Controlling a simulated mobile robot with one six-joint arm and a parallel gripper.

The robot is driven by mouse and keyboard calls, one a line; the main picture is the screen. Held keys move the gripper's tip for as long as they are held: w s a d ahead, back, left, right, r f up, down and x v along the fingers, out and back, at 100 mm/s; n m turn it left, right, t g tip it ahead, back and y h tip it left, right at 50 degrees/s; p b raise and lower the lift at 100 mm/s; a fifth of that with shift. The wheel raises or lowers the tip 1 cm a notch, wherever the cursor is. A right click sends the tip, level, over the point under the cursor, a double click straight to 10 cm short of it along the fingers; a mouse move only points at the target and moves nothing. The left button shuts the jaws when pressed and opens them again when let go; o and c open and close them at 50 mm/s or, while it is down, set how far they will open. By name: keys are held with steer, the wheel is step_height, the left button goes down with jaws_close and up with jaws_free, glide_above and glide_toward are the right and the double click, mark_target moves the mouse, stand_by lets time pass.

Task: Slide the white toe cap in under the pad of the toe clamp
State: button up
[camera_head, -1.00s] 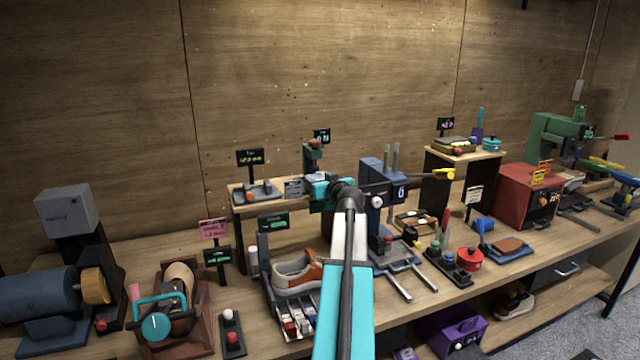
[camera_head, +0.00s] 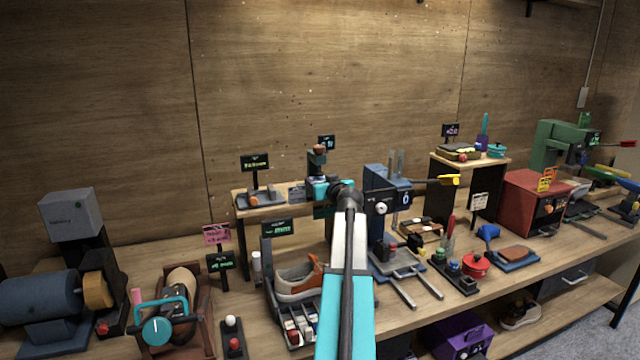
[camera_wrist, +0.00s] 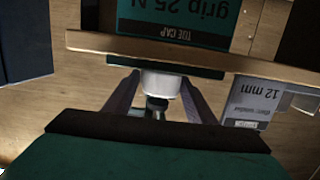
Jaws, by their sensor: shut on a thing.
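The white toe cap (camera_wrist: 162,84) is between the fingers of my gripper (camera_wrist: 160,88), which is shut on it, in the wrist view. This view is upside down. The cap is right at the dark green base (camera_wrist: 150,59) of the toe clamp, on the shelf edge. A grey clamp spindle (camera_wrist: 157,107) shows on the cap's other side; whether the pad is over the cap I cannot tell. In the head view, the toe clamp (camera_head: 317,158) with a brown knob rises behind my teal wrist. The cap and fingers are hidden there.
The small wooden shelf (camera_wrist: 220,66) carries the clamp. A "TOE CAP grip 25 N" sign (camera_wrist: 175,22) is at its front. A grey labelled plate (camera_wrist: 250,103) stands beside the clamp. A blue press (camera_head: 386,192) is close to the right of my wrist.

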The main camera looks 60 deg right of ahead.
steer(key=o, duration=1.2)
steer(key=shift+b+v, duration=1.75)
steer(key=shift+v, duration=5.15)
steer(key=shift+r, duration=0.1)
